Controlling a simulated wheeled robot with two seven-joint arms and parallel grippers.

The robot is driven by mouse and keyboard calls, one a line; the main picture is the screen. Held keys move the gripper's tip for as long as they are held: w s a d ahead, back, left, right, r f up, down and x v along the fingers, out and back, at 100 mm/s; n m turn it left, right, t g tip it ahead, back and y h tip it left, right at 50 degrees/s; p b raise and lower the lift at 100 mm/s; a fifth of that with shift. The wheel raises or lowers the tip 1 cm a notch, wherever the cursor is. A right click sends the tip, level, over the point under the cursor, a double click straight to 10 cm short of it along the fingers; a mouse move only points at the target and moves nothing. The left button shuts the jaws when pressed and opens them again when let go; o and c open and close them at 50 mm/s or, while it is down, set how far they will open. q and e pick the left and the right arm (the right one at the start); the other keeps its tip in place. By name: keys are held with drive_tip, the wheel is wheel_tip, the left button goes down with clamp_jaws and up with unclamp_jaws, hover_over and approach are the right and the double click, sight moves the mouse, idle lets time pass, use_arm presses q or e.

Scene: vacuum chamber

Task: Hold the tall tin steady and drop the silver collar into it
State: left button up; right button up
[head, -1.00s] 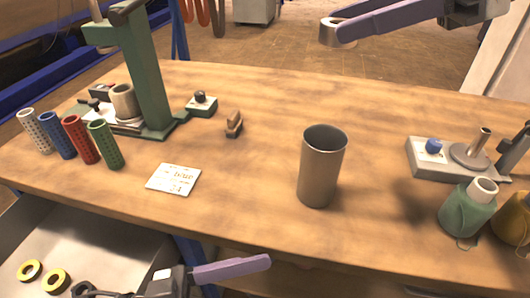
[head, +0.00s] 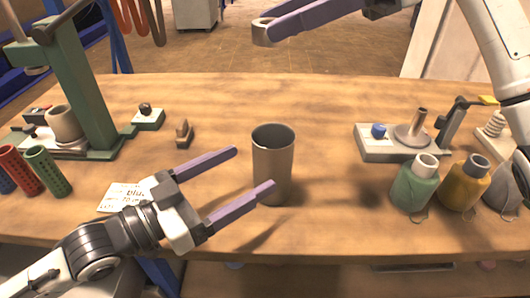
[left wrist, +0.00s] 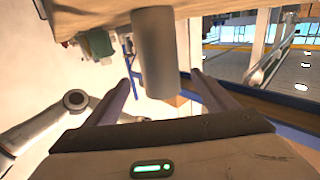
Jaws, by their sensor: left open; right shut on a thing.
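The tall tin (head: 272,172) stands upright on the wooden table, a plain grey-brown cylinder open at the top. It also shows in the left wrist view (left wrist: 154,60), between and beyond the fingers. My left gripper (head: 255,170) is open, its purple fingers pointing at the tin from the left; the near fingertip overlaps the tin's edge in the head view, and I cannot tell whether it touches. My right gripper (head: 268,27) is shut on the silver collar (head: 262,33), a short ring held high, beyond the table's far edge in the picture. The tin's inside bottom is hidden.
A green press (head: 85,80) stands at the left, with perforated tubes (head: 45,170) before it. A card (head: 122,196) lies partly behind my left arm. A small wooden block (head: 184,133) is behind. Green (head: 415,185) and yellow (head: 463,184) bottles and a grey fixture (head: 390,145) stand right.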

sight(276, 154)
use_arm(q)
drive_tip(key=x, duration=0.8)
drive_tip(key=shift+w+d, duration=0.15)
drive_tip(key=c, duration=1.2)
use_arm(e)
wheel_tip(276, 154, down, 13)
idle(0.6)
drive_tip(key=o, duration=1.3)
drive_tip(key=shift+d, duration=0.15)
